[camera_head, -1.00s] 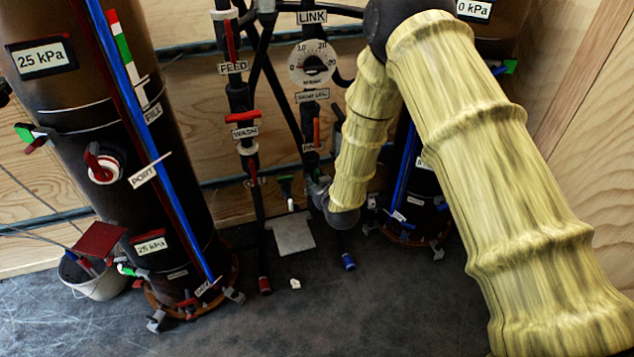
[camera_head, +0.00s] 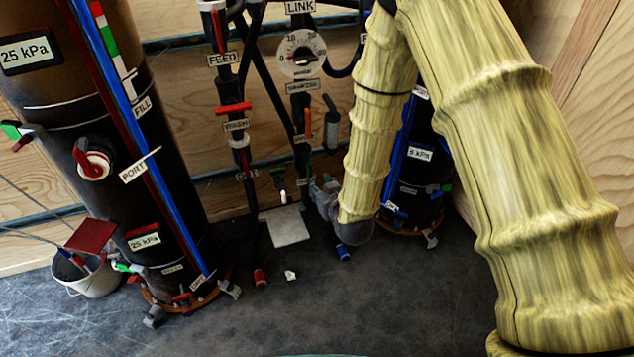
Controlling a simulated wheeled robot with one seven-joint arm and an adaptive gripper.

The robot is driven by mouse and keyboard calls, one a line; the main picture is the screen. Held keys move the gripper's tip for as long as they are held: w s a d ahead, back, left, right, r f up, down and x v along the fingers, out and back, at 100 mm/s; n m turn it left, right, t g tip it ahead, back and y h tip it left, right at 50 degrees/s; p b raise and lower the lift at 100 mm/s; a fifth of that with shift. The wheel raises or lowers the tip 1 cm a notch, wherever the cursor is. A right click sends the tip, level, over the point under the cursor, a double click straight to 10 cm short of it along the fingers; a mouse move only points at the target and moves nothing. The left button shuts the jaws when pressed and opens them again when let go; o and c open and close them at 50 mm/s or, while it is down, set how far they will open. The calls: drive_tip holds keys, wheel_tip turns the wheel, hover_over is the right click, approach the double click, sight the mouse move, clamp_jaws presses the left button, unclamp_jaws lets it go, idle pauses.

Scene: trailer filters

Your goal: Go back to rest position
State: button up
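My arm in its yellow ribbed sleeve comes down on the right side of the head view, with its upper bend cut off by the top edge. My gripper (camera_head: 319,190) is small and grey at the lower end of the sleeve, beside the dark wrist. It hangs in front of the pipework, to the right of the hanging pipes and above the floor. Its fingers are too small and too dark to show whether they are open or shut. I see nothing clearly held in it.
A large brown filter tank (camera_head: 122,95) stands at left, with a bucket (camera_head: 93,283) beside it. Another tank (camera_head: 420,180) is partly hidden behind my arm. Valve pipes and a dial gauge (camera_head: 302,53) are at centre. A grey plate (camera_head: 287,226) lies below. The front floor (camera_head: 340,310) looks mostly clear.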

drive_tip(key=shift+s+d+r, duration=0.1)
drive_tip(key=shift+s+r, duration=0.05)
drive_tip(key=shift+s, duration=0.1)
idle(0.3)
drive_tip(key=s+d+f+m+g+h, duration=0.1)
drive_tip(key=s+d+f+g+h, duration=0.1)
drive_tip(key=s+d+f+g, duration=0.55)
drive_tip(key=s+d+f+m+t+h, duration=0.1)
drive_tip(key=s+d+f, duration=0.4)
drive_tip(key=s+f, duration=0.7)
drive_tip(key=s+d+f+m+g+h, duration=0.1)
drive_tip(key=s+d+f+g, duration=0.15)
drive_tip(key=s, duration=0.85)
drive_tip(key=s+d+f+m+g, duration=0.15)
drive_tip(key=s+d+g, duration=0.25)
drive_tip(key=s, duration=0.7)
wheel_tip(320, 180, up, 24)
drive_tip(key=p, duration=2.3)
drive_tip(key=shift+d+f, duration=0.15)
drive_tip(key=shift+f, duration=0.1)
